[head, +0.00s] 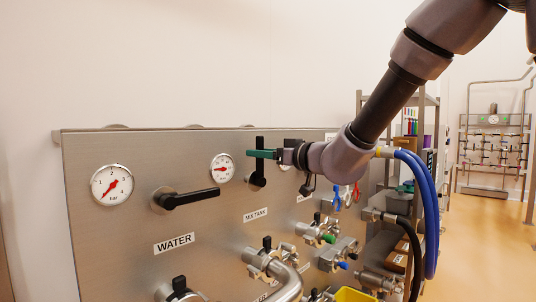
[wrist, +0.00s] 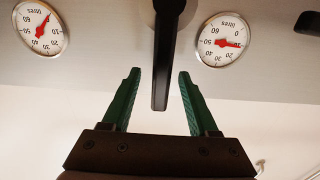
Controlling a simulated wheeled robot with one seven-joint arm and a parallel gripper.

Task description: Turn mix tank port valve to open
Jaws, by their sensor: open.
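The mix tank port valve has a black lever handle (head: 260,145) that stands upright on the steel panel, above the MIX TANK label (head: 255,214). My gripper (head: 262,154) is at the upper part of this handle, with its green fingers open. In the wrist view, which is upside down, the handle (wrist: 166,55) runs between the two open fingers of my gripper (wrist: 160,74). There is a gap on each side, and no touch shows. Part of the handle is hidden behind the near finger in the head view.
Round gauges (head: 112,184) (head: 222,168) sit on the panel (head: 110,230). Several pipe fittings (head: 265,262) stick out below. Blue hoses (head: 427,215) and a shelf rack stand to the right. Open floor (head: 490,240) lies beyond.

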